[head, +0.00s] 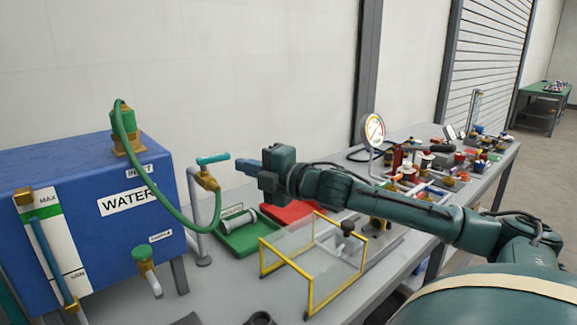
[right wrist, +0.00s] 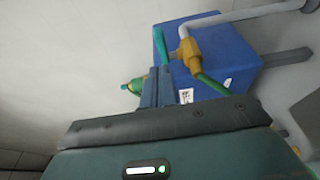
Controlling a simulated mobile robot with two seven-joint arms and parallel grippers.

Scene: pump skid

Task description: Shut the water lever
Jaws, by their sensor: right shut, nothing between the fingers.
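The water lever (head: 213,158) is a teal handle on a brass valve (head: 207,180). The valve joins a grey pipe and a green hose beside the blue WATER tank (head: 95,215). The handle lies roughly level in the head view. In the right wrist view the lever (right wrist: 160,44) and brass valve (right wrist: 188,54) show just beyond the fingertips. My right gripper (head: 240,164) is shut and empty, its fingertips just right of the handle's end; it also shows in the right wrist view (right wrist: 168,68). I cannot tell whether they touch. My left gripper is out of view.
A green tray (head: 245,238) and a red tray (head: 295,213) lie on the bench below my right arm. A yellow-edged clear guard (head: 310,270) stands in front. A dial gauge (head: 373,130) and several fittings stand to the right. The hose (head: 165,205) loops left of the valve.

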